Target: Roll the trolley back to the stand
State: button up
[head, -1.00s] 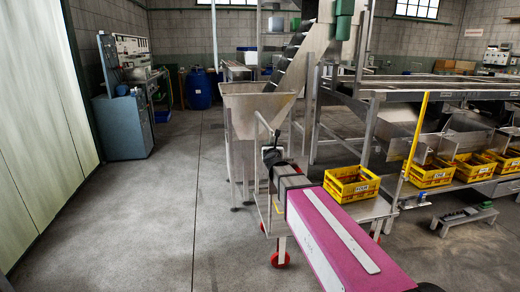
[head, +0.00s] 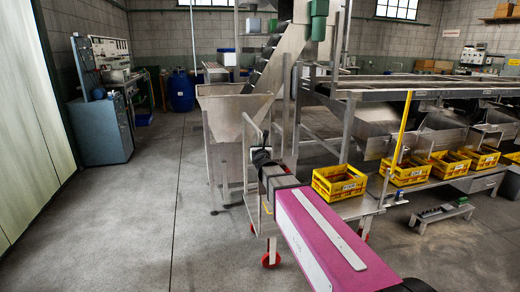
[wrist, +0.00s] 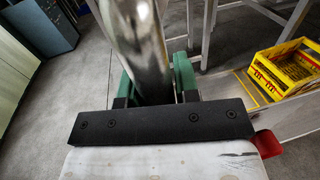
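The trolley is a low steel cart with a flat deck (head: 358,208), an upright push handle (head: 245,150) at its left end and red wheels (head: 271,260). A yellow crate (head: 340,182) rides on its deck. My gripper (head: 262,158) is at the handle. In the wrist view the green fingers of my gripper (wrist: 155,80) sit on both sides of the shiny handle tube (wrist: 135,40), shut on it. The fingertips are partly hidden by the tube. I cannot tell for certain which frame is the stand; a steel bench (head: 440,186) with yellow crates stands right of the trolley.
A steel hopper (head: 235,125) on legs stands just behind the trolley's handle. A yellow post (head: 398,135) rises by the bench, and a low metal footrest (head: 442,214) lies on the floor in front. The floor at left (head: 120,220) is clear.

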jog(key=o, duration=0.4)
jog(key=shift+w+d, duration=0.1)
jog(key=shift+d, duration=0.25)
jog(key=shift+c, duration=0.2)
jog(key=shift+a, duration=0.1)
jog(key=s, duration=1)
jog(key=shift+s+d, duration=0.25)
jog(key=shift+s, duration=0.15)
jog(key=shift+f, duration=0.1)
